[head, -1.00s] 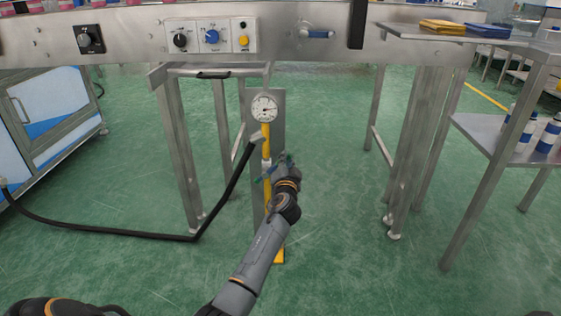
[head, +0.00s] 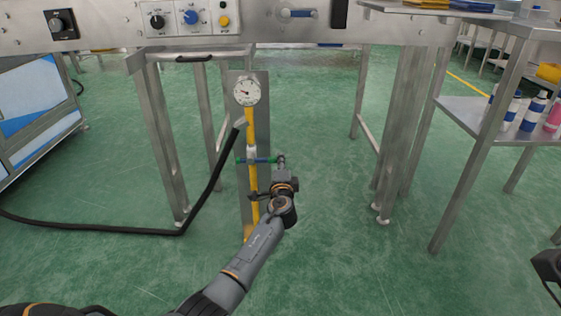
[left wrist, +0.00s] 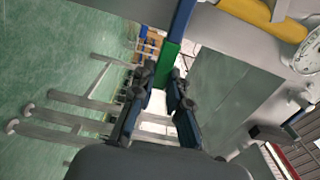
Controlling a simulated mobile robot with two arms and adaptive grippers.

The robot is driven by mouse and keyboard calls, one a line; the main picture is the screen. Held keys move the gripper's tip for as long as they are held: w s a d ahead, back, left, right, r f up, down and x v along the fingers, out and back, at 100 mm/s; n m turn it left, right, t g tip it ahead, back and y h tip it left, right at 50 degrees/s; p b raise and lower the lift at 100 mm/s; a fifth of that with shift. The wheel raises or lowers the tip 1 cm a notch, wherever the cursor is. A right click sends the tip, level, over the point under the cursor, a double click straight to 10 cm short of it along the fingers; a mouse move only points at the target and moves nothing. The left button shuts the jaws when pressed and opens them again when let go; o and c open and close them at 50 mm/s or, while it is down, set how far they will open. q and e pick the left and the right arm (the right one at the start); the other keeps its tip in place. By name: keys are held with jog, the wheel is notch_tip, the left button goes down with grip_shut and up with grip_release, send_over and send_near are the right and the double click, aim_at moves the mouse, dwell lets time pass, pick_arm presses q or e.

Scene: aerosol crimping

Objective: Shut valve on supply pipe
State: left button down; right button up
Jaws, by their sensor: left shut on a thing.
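The yellow supply pipe (head: 254,217) runs upright below a round white gauge (head: 247,92) on a grey metal plate. A blue and green valve handle (head: 262,160) lies nearly level across the pipe. My left gripper (head: 281,161) is at the handle's right end. In the left wrist view, the fingers of my left gripper (left wrist: 161,88) are closed around the green end of the valve handle (left wrist: 168,58), with its blue part above.
A black hose (head: 208,190) joins the pipe from the left and droops toward the floor. Steel table legs (head: 165,150) stand on both sides. A steel shelf with bottles (head: 531,112) is at the right. The green floor between is clear.

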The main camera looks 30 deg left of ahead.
pick_arm(q)
jog(key=shift+f+m, duration=0.3)
jog(key=c, duration=1.3)
grip_release()
jog(key=shift+s+d, duration=0.1)
jog(key=v, duration=1.1)
jog(key=shift+s, duration=0.4)
jog(key=shift+d, duration=0.1)
